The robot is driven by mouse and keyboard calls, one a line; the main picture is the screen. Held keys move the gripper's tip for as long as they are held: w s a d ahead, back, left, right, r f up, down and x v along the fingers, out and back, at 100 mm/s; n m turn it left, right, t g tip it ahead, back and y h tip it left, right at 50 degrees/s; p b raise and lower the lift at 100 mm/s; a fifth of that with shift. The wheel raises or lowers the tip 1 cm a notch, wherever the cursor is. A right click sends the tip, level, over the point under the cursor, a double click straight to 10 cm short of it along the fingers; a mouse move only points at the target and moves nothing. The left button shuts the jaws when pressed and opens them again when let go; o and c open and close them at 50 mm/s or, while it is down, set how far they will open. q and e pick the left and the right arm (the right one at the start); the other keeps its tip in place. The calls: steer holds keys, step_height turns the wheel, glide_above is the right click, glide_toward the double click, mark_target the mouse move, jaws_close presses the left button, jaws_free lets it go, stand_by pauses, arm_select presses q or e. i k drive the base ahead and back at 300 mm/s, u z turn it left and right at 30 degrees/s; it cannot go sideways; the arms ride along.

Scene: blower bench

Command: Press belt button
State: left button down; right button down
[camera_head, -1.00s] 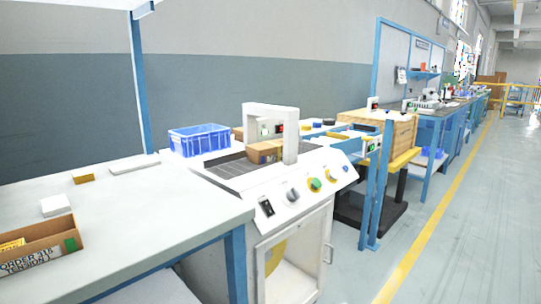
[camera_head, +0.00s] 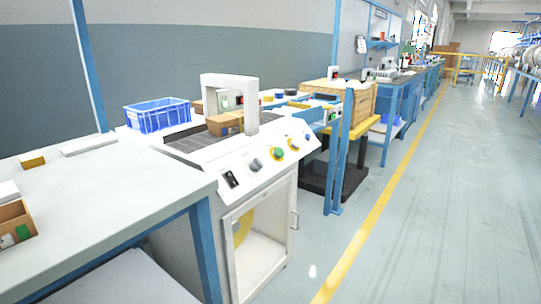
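A white machine (camera_head: 240,170) with a sloped control panel stands at the end of the near bench. Its panel carries a dark rocker switch (camera_head: 231,179), a grey knob (camera_head: 256,165), a green button (camera_head: 277,153) and a yellow-ringed control (camera_head: 293,143). Which of these is the belt button cannot be told from the picture. A cardboard box (camera_head: 225,123) sits on the dark belt (camera_head: 185,142) under the white arch (camera_head: 229,82). Neither of my grippers is in view.
The near bench (camera_head: 110,195) fills the lower left, with a cardboard tray (camera_head: 18,232) at its left edge. A blue crate (camera_head: 158,115) stands beside the belt. A blue post (camera_head: 339,150) rises right of the machine. Open floor (camera_head: 430,210) lies right of the yellow line.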

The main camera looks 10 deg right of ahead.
mark_target(295, 142)
steer(key=z, duration=0.05)
steer(key=k, duration=0.65)
steer(key=z, duration=0.6)
steer(key=i, duration=1.65)
steer(key=u, duration=0.3)
